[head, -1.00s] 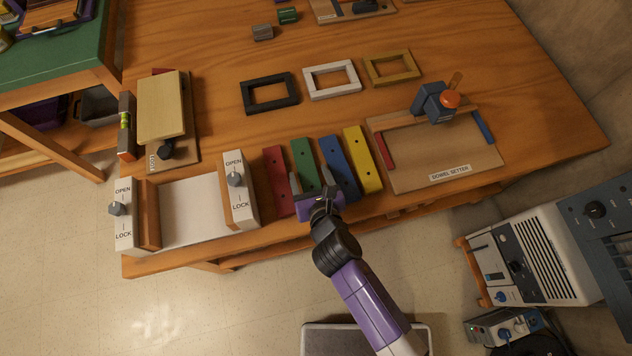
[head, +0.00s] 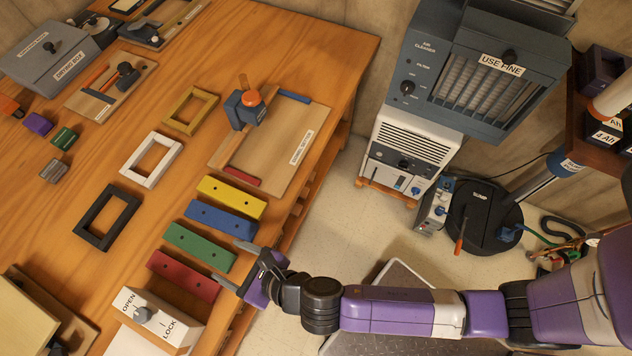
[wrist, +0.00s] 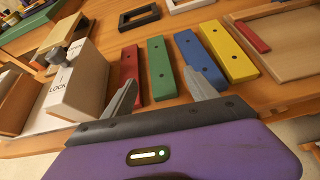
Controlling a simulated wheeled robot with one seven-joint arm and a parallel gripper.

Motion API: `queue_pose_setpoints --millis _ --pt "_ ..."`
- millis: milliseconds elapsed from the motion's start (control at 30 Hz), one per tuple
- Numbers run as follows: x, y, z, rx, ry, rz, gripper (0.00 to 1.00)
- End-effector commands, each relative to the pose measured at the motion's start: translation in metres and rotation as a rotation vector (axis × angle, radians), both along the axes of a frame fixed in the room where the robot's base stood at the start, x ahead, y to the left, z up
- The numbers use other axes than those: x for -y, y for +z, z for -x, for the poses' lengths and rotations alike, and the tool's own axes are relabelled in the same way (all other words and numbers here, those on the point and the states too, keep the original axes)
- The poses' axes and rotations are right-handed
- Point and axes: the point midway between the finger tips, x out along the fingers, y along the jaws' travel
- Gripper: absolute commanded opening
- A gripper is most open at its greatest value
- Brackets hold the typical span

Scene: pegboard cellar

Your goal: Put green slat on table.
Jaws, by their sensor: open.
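The green slat (head: 200,247) lies flat on the wooden table (head: 50,215), between the red slat (head: 184,275) and the blue slat (head: 221,219). My gripper (head: 228,262) is open and empty at the near end of the green slat, by the table's front edge. In the wrist view my gripper (wrist: 160,78) has its left finger over the red slat's side and its right finger in front of the blue slat. The green slat (wrist: 161,70) shows between the two fingers. I cannot tell the fingers' height above the table.
A yellow slat (head: 231,197) lies beyond the blue one. A fixture with OPEN/LOCK labels (head: 154,318) stands beside the red slat. A dowel-setter board (head: 285,150) lies past the yellow slat. Black (head: 107,217), white (head: 151,159) and yellow (head: 190,111) frames lie further back.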

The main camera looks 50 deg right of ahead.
Motion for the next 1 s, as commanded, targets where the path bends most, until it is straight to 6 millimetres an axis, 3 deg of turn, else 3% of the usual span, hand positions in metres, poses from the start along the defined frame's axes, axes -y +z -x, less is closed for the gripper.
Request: queue_pose_setpoints --millis 167,367,567,700,900,1000 --pt "0.040 0.002 0.033 -0.102 -0.187 -0.325 0.67" --pt "0.092 0.029 0.089 -0.245 -0.523 -0.932 0.67" --pt "0.132 0.076 0.139 -0.346 -0.845 -1.573 0.67" --pt "0.156 0.118 0.170 -0.384 -1.032 -2.038 0.67" --pt "0.180 0.175 0.199 -0.399 -1.179 -2.617 0.67" --pt "0.187 0.193 0.206 -0.401 -1.198 -2.801 0.67"
